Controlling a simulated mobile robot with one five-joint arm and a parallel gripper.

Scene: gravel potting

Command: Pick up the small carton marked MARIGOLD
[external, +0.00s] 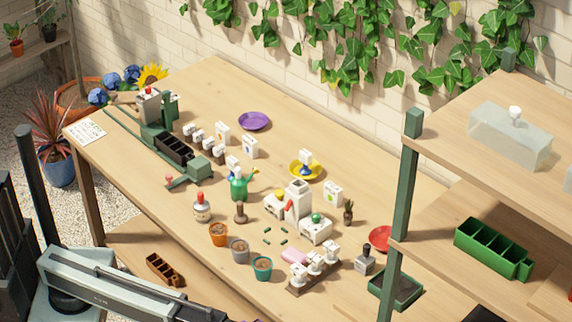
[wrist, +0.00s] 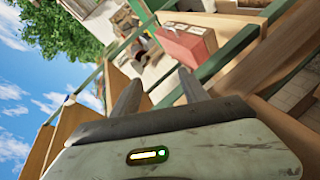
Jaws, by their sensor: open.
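Several small white cartons with coloured labels stand on the long wooden table in the external view. One carton (external: 222,132) has an orange mark, another (external: 250,147) stands just to its right, and a third (external: 333,193) stands farther right near a small potted plant. The lettering is too small to read, so I cannot tell which one is marked MARIGOLD. My gripper (wrist: 159,80) is open and empty in the wrist view, tilted toward sky and wooden framing. My arm is at the lower left of the external view, away from these cartons; its fingers are not clear there.
The wooden table (external: 330,265) also holds a green watering can (external: 239,188), a purple saucer (external: 254,121), a yellow saucer (external: 318,172) and several small pots. A shelf with a green post (external: 401,195) stands at the right. The wrist view shows a red box (wrist: 188,42).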

